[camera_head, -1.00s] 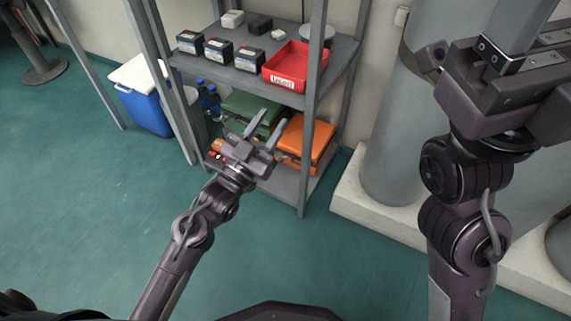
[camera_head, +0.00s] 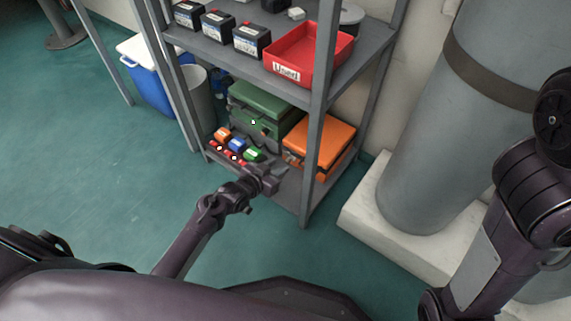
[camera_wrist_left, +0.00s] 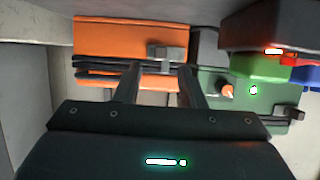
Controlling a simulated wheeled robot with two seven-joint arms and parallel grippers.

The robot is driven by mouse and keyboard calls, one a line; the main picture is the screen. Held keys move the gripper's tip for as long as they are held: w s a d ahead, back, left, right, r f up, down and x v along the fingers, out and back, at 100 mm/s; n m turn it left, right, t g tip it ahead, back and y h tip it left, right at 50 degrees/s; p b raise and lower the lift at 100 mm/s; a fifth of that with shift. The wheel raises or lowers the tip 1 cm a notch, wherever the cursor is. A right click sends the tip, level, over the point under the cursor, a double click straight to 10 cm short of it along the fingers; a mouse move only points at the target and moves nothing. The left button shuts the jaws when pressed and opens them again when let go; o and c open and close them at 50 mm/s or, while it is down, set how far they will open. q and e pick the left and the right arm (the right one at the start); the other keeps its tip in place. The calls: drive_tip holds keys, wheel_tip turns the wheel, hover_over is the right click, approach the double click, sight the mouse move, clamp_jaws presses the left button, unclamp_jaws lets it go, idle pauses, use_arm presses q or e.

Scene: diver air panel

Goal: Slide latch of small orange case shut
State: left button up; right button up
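The orange case (camera_head: 322,138) lies on the lower shelf, right of the green case. In the left wrist view the orange case (camera_wrist_left: 115,38) fills the upper left, with dark bands along its side. A grey latch piece (camera_wrist_left: 166,55) stands out from that side; whether it is open or shut I cannot tell. My left gripper (camera_head: 277,176) is low at the shelf's front, near the case. In the left wrist view its two fingers (camera_wrist_left: 160,72) are apart, with the latch beyond the gap and nothing clearly held. My right arm shows at the right, but its gripper is out of view.
A green case (camera_head: 262,104) stands beside the orange one. Several small coloured items (camera_head: 237,144) lie left of my left gripper. A shelf post (camera_head: 318,120) rises in front of the orange case. The upper shelf holds a red tray (camera_head: 308,58) and black boxes (camera_head: 251,40).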

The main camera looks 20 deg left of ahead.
sight(286, 161)
use_arm(q)
drive_tip(key=b+x, duration=0.1)
drive_tip(key=x, duration=0.2)
drive_tip(key=shift+s+f, duration=0.1)
drive_tip(key=shift+f, duration=0.05)
drive_tip(key=shift+w+d+b, duration=0.2)
drive_tip(key=shift+w+b, duration=0.3)
drive_tip(key=shift+w, duration=0.05)
clamp_jaws()
